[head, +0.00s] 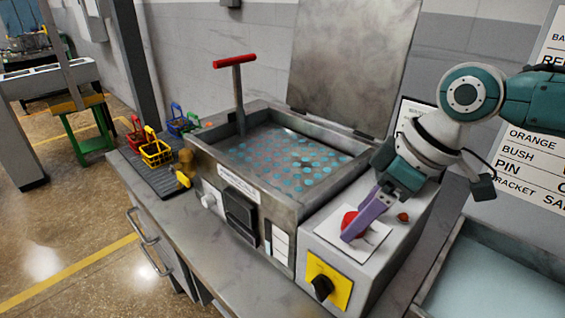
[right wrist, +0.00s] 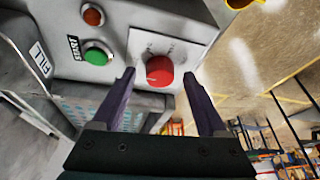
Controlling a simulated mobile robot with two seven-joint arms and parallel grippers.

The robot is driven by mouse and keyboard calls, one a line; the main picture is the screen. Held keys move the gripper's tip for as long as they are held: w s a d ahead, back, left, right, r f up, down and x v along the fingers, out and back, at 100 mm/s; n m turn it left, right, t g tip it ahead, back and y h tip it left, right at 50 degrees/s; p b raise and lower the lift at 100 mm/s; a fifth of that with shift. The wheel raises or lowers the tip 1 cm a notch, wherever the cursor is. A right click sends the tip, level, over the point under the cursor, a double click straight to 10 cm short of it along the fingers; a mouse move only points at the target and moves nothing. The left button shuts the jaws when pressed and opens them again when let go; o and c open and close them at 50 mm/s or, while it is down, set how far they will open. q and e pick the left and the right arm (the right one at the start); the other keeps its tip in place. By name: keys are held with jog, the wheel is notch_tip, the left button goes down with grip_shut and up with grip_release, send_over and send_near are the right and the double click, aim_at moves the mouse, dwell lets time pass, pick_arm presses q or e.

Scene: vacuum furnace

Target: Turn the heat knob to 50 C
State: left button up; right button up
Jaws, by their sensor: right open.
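A red knob (head: 349,218) sits on a white dial plate (head: 372,239) on top of the grey control box. In the right wrist view the red knob (right wrist: 160,71) shows between my finger tips, with small dial marks too blurred to read. My right gripper (head: 352,228) is open over the knob, partly hiding it in the head view. In the right wrist view the fingers of my right gripper (right wrist: 159,76) stand apart on either side of the knob, with gaps visible; contact cannot be seen. My left gripper is out of view.
A black knob (head: 322,288) on a yellow plate is on the box's front. The open tank (head: 262,183) with blue discs lies to the left. Small coloured baskets (head: 155,150) stand further left.

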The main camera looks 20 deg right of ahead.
jog(key=shift+f, duration=0.2)
jog(key=shift+c, duration=0.3)
grip_shut()
